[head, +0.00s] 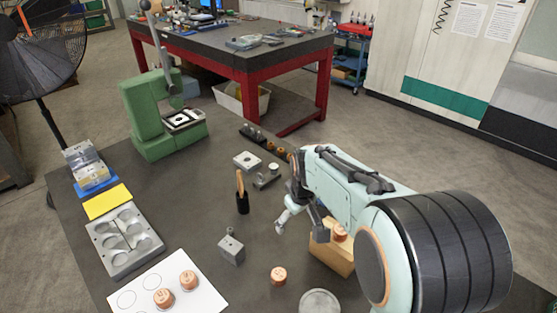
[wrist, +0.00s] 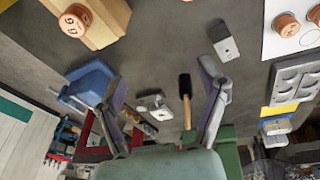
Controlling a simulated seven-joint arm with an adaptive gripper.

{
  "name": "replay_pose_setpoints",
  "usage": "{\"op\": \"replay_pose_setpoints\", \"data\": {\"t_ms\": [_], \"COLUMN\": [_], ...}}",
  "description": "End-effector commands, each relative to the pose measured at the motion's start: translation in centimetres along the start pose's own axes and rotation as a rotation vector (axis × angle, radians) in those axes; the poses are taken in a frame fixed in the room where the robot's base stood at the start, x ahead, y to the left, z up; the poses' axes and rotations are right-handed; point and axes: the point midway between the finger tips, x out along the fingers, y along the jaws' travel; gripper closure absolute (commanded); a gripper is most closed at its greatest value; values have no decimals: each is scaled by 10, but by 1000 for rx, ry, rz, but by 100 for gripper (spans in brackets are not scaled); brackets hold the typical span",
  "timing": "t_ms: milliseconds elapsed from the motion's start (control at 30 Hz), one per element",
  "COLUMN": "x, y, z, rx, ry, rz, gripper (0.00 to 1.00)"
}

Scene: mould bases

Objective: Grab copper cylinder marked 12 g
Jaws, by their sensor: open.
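Several copper cylinders are in view, and their stamped marks are too small to read surely. One cylinder (head: 339,232) sits on a wooden block, partly hidden by my arm; it also shows in the wrist view (wrist: 75,20). Another cylinder (head: 278,275) stands alone on the dark table. Two more, a rear one (head: 188,280) and a front one (head: 163,297), stand on a white sheet; they show at the wrist view's upper right (wrist: 286,25). My gripper (head: 301,213) is open and empty above the table, beside the wooden block. Its spread fingers (wrist: 160,76) show in the wrist view.
The wooden block (head: 332,256) stands under my arm. Bare table surrounds the lone cylinder.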

Motion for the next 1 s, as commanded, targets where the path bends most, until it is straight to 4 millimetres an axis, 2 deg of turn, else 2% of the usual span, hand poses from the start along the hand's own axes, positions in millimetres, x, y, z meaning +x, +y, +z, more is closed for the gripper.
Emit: {"op": "replay_pose_setpoints", "data": {"t_ms": [33,100,200,267,400,733,1000], "x": [32,66,103,117,135,182,194], "y": [-7,-18,-35,-44,-55,-60,-61], "z": [-4,-3,8,17,26,38,40], "rx": [-20,-41,-66,-78,-93,-93,-93], "ry": [-43,-98,-174,-212,-245,-242,-240], "rz": [-22,-48,-86,-104,-121,-120,-119], "gripper": [27,27,27,27,27,27,27]}}
